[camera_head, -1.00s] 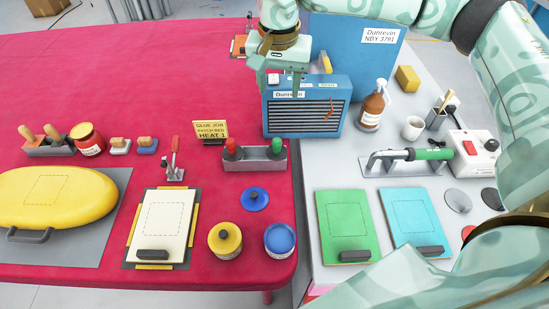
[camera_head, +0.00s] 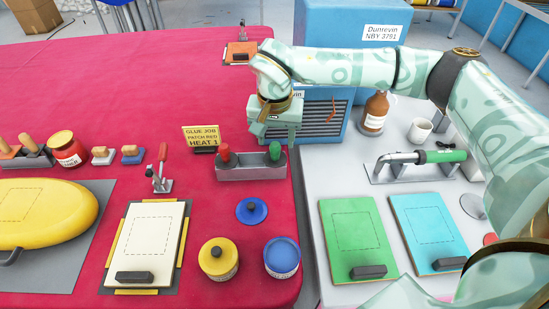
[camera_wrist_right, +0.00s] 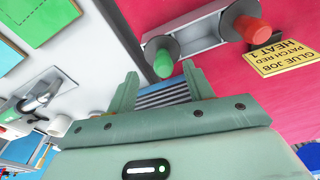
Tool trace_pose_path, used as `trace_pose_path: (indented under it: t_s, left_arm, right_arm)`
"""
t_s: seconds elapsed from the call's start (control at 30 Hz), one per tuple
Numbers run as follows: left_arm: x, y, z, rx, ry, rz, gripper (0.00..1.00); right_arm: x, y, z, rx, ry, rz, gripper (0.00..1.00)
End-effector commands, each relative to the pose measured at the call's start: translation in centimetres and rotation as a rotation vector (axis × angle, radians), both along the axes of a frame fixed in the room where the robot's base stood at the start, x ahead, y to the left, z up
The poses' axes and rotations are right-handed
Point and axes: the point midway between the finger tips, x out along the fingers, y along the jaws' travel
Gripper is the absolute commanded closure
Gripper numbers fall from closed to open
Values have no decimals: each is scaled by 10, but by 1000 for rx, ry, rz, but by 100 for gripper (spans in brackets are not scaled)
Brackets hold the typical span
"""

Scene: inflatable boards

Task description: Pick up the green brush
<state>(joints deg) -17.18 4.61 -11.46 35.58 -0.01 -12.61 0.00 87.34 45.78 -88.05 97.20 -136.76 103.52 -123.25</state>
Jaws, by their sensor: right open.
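The green brush (camera_head: 275,152) stands upright in the right end of a grey holder (camera_head: 245,172), its rounded green handle on top. A red-handled brush (camera_head: 225,153) stands in the holder's left end. My right gripper (camera_head: 276,137) is above and just behind the green handle, partly overlapping it in view. In the right wrist view my open fingers (camera_wrist_right: 161,78) point toward the green handle (camera_wrist_right: 163,63), which shows just ahead of the gap between their tips. The fingers hold nothing. The brush's lower end is hidden in the holder. My left gripper is not in view.
A yellow sign (camera_head: 201,138) reading "glue job, patch red, heat 1" stands left of the holder. A blue heater box (camera_head: 322,118) is right behind the gripper. Yellow (camera_head: 218,272) and blue (camera_head: 282,263) tins stand in front. The red table's back left is clear.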

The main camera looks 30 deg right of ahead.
Motion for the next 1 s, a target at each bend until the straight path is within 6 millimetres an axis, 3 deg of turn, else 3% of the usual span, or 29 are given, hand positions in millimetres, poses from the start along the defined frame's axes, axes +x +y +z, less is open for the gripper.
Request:
trace_pose_path:
  t_s: [0.23, 0.5, 0.7, 1.0]
  left_arm:
    - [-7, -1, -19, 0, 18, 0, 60]
    - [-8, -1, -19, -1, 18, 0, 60]
    - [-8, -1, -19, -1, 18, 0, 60]
    - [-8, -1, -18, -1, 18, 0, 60]
  right_arm:
    - [10, -4, -43, 0, 7, 1, 48]
    - [12, -4, -46, 0, 0, 1, 48]
    - [11, -4, -46, 0, 1, 1, 97]
    - [11, -4, -45, 0, 1, 1, 97]
